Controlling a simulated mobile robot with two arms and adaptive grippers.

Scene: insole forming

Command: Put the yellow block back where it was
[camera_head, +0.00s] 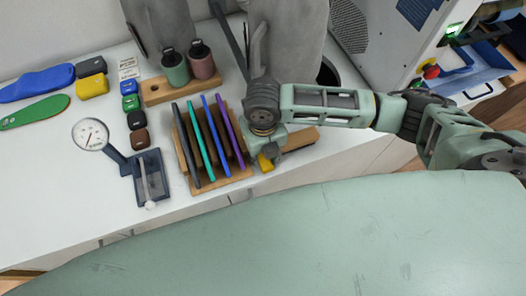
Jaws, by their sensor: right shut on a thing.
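My right gripper (269,150) reaches in from the right, pointing down beside the rack of plates. It is shut on a small yellow block (266,163), which is partly hidden by the gripper. The block is low over the white table near its front edge; I cannot tell whether it touches the table. Another yellow block (92,86) lies at the left, in front of a dark block (91,66). My left gripper is not in view.
The wooden rack (243,174) with several coloured plates stands close left of the gripper. A wooden piece (303,138) lies behind it. The front-left table is clear.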

